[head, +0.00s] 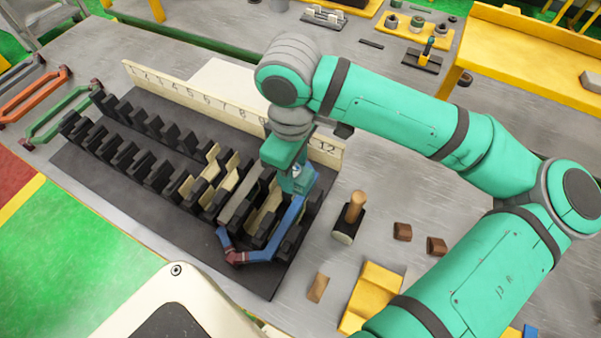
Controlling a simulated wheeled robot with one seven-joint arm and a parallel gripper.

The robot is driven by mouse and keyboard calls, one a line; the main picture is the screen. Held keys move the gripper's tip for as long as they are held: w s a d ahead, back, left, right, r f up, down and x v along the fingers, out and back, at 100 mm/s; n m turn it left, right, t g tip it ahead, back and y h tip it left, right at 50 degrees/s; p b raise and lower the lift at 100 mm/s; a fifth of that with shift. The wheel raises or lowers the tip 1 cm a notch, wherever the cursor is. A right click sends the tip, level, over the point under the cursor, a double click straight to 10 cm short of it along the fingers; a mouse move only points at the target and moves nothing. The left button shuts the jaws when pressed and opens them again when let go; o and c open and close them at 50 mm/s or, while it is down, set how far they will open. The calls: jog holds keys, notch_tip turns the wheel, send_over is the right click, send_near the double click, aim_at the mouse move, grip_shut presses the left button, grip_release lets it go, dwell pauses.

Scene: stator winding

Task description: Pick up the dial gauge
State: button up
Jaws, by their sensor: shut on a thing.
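My gripper (297,182) points down over the right end of the black slotted stator block (165,195). It is shut on a blue coil (290,222) with dark red ends, held by its upper part. The coil's lower end (236,256) reaches the block's front right slots; I cannot tell whether it is seated or just above them. I cannot clearly make out a dial gauge.
A numbered strip (190,92) runs behind the block. A yellow shelf (530,55) stands at the back right.

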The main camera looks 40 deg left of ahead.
jog(key=s+r, duration=1.1)
jog(key=r, duration=0.1)
jog(key=shift+s, duration=0.35)
dwell(0.4)
jog(key=shift+r, duration=0.1)
